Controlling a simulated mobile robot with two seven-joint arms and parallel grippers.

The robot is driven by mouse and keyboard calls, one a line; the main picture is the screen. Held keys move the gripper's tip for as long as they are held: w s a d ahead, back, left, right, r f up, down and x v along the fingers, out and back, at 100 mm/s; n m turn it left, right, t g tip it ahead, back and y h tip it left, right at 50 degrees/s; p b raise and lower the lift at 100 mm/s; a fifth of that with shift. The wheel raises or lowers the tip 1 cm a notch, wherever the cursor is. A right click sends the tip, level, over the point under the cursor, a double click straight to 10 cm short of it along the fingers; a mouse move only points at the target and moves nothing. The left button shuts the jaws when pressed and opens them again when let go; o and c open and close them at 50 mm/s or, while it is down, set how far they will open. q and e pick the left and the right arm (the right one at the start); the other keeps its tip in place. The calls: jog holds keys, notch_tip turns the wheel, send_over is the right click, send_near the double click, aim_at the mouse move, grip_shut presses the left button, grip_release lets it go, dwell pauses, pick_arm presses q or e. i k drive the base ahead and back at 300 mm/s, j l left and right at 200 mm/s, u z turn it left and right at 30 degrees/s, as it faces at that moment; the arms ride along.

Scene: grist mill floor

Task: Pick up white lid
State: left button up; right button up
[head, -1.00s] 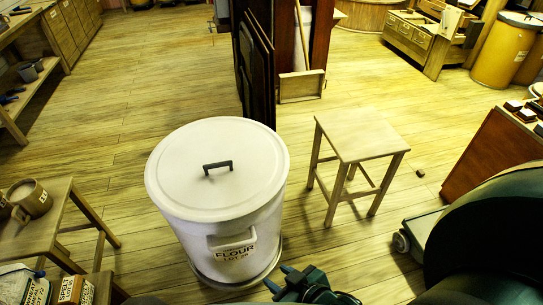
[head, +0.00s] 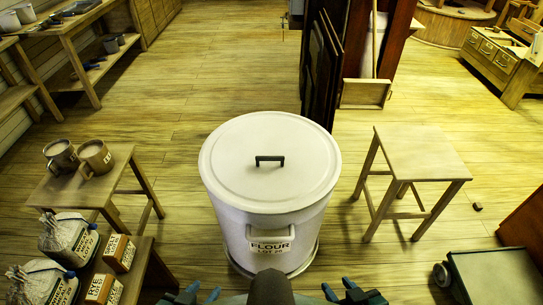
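The white lid (head: 240,152) lies flat on top of a white flour bin (head: 270,222) in the middle of the head view. A dark bar handle (head: 270,160) stands up at the lid's centre. The bin's front label reads FLOUR. My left gripper (head: 203,294) and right gripper (head: 338,292) show only at the bottom edge, on either side of the bin's foot in the picture. Each shows two blue fingertips apart with nothing seen between them. Neither touches the lid.
A wooden stool (head: 420,155) stands right of the bin. A low table (head: 122,165) with two mugs (head: 95,158) stands left, with flour bags (head: 70,238) and small boxes (head: 117,252) in front of it. Dark panels (head: 322,75) stand behind the bin. The floor at back left is clear.

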aim_at(269, 164)
jog(key=i+l+u, duration=0.3)
jog(key=l, duration=0.35)
jog(key=i+l+u, duration=0.15)
jog(key=l, duration=0.25)
jog(key=i+l+u, duration=0.1)
jog(key=i+l, duration=0.15)
jog(key=l, duration=0.15)
jog(key=i+l+u, duration=0.15)
jog(key=l, duration=0.2)
jog(key=i+l+u, duration=0.15)
jog(key=l, duration=0.25)
jog(key=l+u, duration=0.15)
jog(key=l, duration=0.3)
